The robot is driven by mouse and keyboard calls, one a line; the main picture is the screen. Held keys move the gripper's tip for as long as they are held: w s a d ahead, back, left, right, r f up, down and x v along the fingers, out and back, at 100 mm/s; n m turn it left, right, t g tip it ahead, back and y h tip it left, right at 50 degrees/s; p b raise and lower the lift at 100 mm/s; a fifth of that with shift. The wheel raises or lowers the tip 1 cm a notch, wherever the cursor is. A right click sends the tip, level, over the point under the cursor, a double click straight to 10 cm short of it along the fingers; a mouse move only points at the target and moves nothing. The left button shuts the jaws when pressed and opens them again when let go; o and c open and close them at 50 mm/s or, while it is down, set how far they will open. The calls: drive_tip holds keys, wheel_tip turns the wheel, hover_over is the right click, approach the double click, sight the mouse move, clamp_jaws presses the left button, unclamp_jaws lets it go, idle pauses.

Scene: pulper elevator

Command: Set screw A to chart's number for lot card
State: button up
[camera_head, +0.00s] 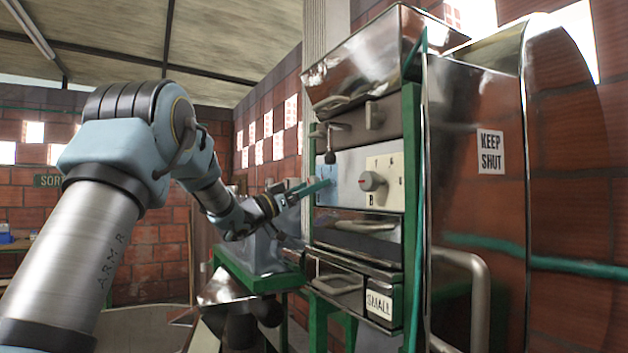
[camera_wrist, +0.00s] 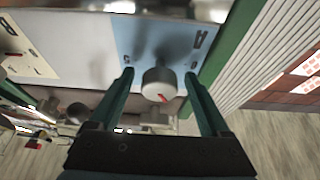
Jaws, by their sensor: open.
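Screw A is a pale round knob (camera_wrist: 160,80) with a red pointer mark, on a blue plate (camera_wrist: 160,38) lettered A. The mark lies on the knob's lower side in the wrist view; the dial numbers are too small to read surely. My gripper (camera_wrist: 158,74) is open, its green fingers on either side of the knob, with gaps showing. In the head view my gripper (camera_head: 322,187) is at the blue plate (camera_head: 327,163) and hides screw A. A white card reading SMALL (camera_head: 379,305) is on the machine's lower front. I cannot make out a chart.
Knob B (camera_head: 371,181), with a red pointer, sits on a cream plate right of the blue one. A black-knobbed lever (camera_head: 330,157) hangs above the blue plate. Green frame posts (camera_head: 411,200) and a cover marked KEEP SHUT (camera_head: 490,152) stand to the right.

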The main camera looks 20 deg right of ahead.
drive_tip(key=shift+d+r, duration=0.1)
drive_tip(key=shift+d, duration=0.05)
clamp_jaws()
idle(0.6)
drive_tip(key=shift+b, duration=0.35)
